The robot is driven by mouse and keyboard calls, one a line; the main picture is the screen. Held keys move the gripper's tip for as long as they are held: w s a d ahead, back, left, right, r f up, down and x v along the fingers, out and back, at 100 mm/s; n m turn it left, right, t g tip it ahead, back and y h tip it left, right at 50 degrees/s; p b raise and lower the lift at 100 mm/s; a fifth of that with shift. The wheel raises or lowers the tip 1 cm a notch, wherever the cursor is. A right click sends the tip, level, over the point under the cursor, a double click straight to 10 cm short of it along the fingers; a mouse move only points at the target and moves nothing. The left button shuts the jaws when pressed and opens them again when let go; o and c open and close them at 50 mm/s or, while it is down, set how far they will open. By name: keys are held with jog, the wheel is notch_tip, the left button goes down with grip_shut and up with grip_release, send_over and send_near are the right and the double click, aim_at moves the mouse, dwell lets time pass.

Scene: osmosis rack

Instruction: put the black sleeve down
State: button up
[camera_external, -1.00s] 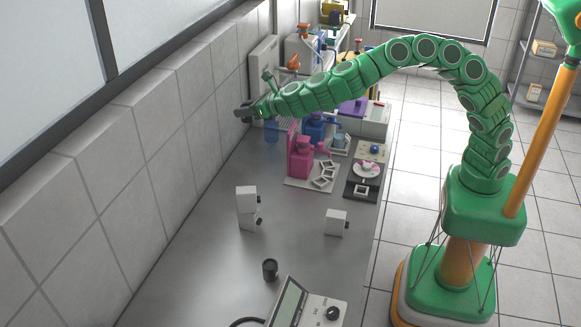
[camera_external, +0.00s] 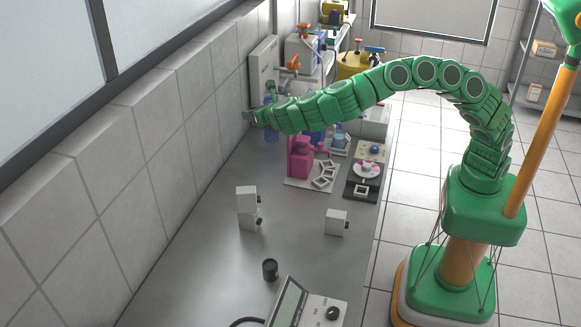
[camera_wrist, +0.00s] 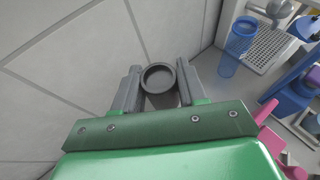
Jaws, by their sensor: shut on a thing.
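The black sleeve (camera_wrist: 158,67), a dark open-topped cylinder, sits between the two grey fingers of my gripper (camera_wrist: 159,88) in the wrist view. The gripper is shut on it, and I look down into its round mouth. In the external view my gripper (camera_external: 250,117) is by the tiled wall at the far left part of the bench. It is small there, and the sleeve cannot be told apart from the fingers. Whether the sleeve touches the bench below cannot be seen.
A pink device (camera_external: 300,158) stands nearer the camera. White blocks (camera_external: 247,205) and a black cup (camera_external: 270,269) are on the bench (camera_external: 195,235), whose middle is mostly clear.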

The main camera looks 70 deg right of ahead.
notch_tip(320, 180, down, 23)
jog(key=shift+f, duration=0.2)
dwell(0.8)
jog(key=shift+f, duration=0.2)
jog(key=o, duration=1)
jog(key=shift+o, duration=0.2)
jog(key=shift+r, duration=0.1)
jog(key=shift+r, duration=0.15)
jog(key=v, duration=1.1)
jog(key=shift+s+a+r, duration=0.15)
jog(key=shift+s+a, duration=0.05)
jog(key=shift+s, duration=0.15)
